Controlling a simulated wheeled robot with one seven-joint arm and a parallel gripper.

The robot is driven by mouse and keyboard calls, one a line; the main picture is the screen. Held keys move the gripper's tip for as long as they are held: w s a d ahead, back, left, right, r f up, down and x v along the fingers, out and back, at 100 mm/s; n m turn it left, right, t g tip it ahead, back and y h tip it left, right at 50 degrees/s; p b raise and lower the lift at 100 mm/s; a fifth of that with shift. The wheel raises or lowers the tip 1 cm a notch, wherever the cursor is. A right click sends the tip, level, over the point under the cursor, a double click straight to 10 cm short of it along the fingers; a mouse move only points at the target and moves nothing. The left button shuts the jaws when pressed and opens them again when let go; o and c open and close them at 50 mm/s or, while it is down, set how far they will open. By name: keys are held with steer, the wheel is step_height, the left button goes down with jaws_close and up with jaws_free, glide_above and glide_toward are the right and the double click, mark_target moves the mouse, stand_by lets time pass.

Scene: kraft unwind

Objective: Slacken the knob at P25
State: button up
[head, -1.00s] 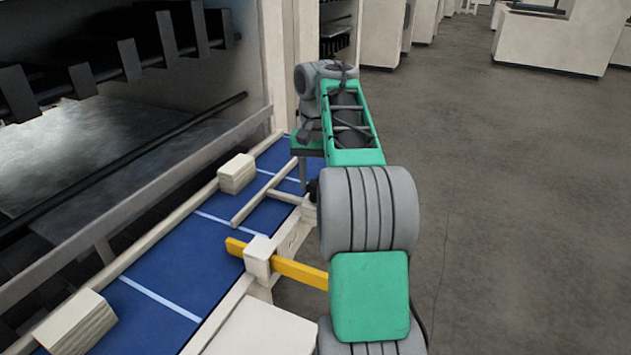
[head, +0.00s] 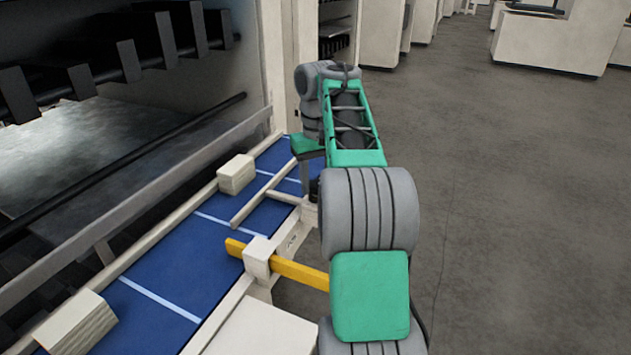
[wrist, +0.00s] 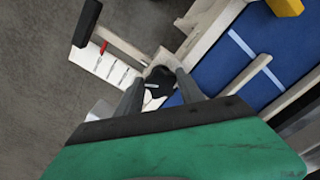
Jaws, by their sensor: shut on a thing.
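A black knob (wrist: 157,82) sits between the two grey fingers of my gripper (wrist: 158,86) in the wrist view, and the fingers are closed on it. The knob is on a pale block beside the blue bed. A white scale plate (wrist: 108,66) with dark marks and a red pointer (wrist: 103,47) lies to the left of the knob. In the head view my gripper's green body (head: 307,146) is over the far rail end. The fingertips and knob are hidden there by my arm. No P25 label is readable.
A blue bed (head: 190,255) with pale crossing lines runs along the machine. A yellow bar (head: 300,274) passes through a pale bracket (head: 258,255) on the near rail. Pale wooden blocks (head: 237,173) stand on the far side. Open grey floor (head: 510,200) lies to the right.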

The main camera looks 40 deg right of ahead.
steer(key=n, duration=0.4)
steer(key=shift+s+d+f+n, duration=0.1)
steer(key=shift+f+n, duration=0.1)
steer(key=shift+n, duration=0.1)
steer(key=n, duration=0.3)
steer(key=shift+d+f+n+p, duration=0.1)
steer(key=shift+n+p, duration=0.2)
steer(key=shift+n, duration=0.1)
steer(key=n, duration=0.4)
steer(key=shift+d+p, duration=0.1)
steer(key=shift+p, duration=0.2)
steer(key=shift+w+f+n, duration=0.1)
steer(key=shift+w+n, duration=0.1)
steer(key=shift+n, duration=2)
steer(key=shift+p, duration=0.3)
steer(key=o, duration=1.4)
steer(key=shift+r, duration=0.25)
steer(key=shift+d, duration=0.1)
